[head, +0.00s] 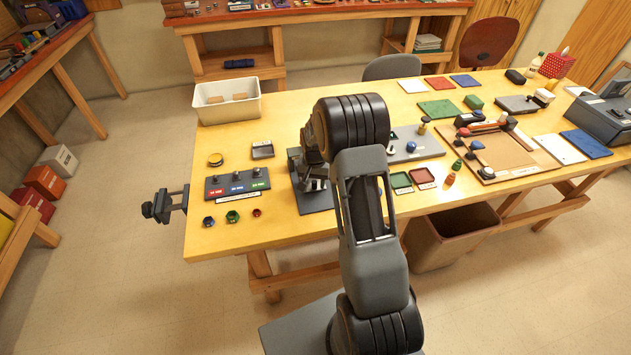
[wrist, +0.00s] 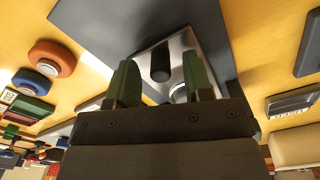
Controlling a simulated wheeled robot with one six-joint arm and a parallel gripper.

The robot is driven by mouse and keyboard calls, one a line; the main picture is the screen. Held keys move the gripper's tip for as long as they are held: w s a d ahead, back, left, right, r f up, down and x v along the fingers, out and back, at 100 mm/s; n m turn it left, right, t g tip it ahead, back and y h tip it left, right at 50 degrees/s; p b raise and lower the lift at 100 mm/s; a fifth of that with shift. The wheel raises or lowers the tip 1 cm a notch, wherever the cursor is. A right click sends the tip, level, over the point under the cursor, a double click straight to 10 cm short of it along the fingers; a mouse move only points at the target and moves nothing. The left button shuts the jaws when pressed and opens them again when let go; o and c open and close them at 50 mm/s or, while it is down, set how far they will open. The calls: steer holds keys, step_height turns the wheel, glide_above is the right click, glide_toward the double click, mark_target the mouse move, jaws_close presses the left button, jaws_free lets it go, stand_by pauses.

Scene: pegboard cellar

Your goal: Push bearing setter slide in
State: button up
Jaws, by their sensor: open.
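The bearing setter shows in the wrist view as a bright metal block (wrist: 146,55) on a dark grey base plate (wrist: 215,20). A dark rounded post or knob (wrist: 160,65) and a shiny round ring (wrist: 179,93) are on the block; I cannot tell which part is the slide. In the head view its base plate (head: 315,200) shows left of my arm, with the rest mostly hidden. My gripper (wrist: 162,75) is open, its two green fingers apart over the metal block. I cannot tell whether they touch it. Nothing shows held between them.
A white bin (head: 227,103) stands behind. A grey plate with a blue knob (head: 411,147) and red and green trays (head: 422,177) lie right of my arm.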

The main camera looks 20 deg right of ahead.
steer(key=shift+f, duration=0.45)
steer(key=shift+c, duration=0.5)
jaws_close()
